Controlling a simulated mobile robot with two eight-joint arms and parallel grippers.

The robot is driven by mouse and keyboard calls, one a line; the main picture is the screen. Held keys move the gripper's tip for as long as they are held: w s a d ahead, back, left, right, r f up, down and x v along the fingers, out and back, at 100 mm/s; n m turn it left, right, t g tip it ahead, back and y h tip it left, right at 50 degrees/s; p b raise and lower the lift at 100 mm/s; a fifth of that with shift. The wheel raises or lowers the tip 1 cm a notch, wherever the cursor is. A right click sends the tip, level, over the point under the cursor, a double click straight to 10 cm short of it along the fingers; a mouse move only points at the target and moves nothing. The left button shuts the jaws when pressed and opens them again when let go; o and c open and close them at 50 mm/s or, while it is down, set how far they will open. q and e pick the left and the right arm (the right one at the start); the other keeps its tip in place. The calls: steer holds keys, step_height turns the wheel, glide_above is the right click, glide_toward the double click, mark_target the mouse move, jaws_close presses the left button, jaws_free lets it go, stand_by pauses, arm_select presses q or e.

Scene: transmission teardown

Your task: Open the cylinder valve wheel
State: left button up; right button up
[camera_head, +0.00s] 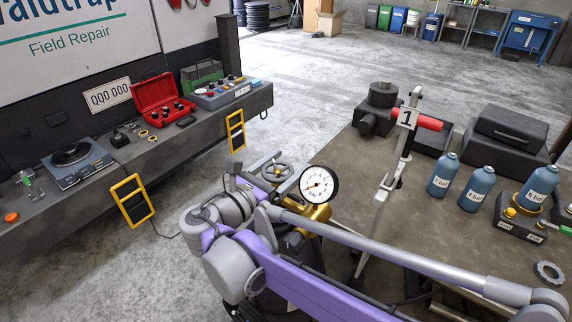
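The valve wheel (277,171) is a small dark spoked handwheel. It shows just left of a round white-faced pressure gauge (319,184). A brass valve body (319,214) shows below the gauge; my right arm hides much of what lies under it. My purple and grey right arm comes in from the lower right. Its gripper (248,174) is just left of the wheel. The fingers are small and overlap other parts, so I cannot tell whether they are open or touch the wheel. My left gripper is not in view.
A brown-topped table (428,222) at the right holds blue bottles (443,175), black cases (503,135) and a stand with a "1" tag (407,117). A grey bench (160,150) at the left carries a red case (160,99) and instruments. Open floor lies behind.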

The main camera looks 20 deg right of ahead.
steer(key=c, duration=0.6)
steer(key=n+t+y, duration=0.2)
steer(key=t, duration=0.1)
steer(key=shift+w+a+n+y, duration=0.2)
steer(key=shift+n+y, duration=0.1)
steer(key=shift+y, duration=0.1)
steer(key=shift+w+a+n+t+y+p, duration=0.15)
steer(key=shift+n+t+y+p, duration=0.1)
steer(key=shift+n+t+y, duration=0.3)
steer(key=shift+w+a+n+t+y+p, duration=0.1)
steer(key=shift+n+t+y+p, duration=0.1)
steer(key=shift+n+t+y, duration=0.35)
steer(key=o, duration=1.1)
steer(key=shift+g, duration=0.3)
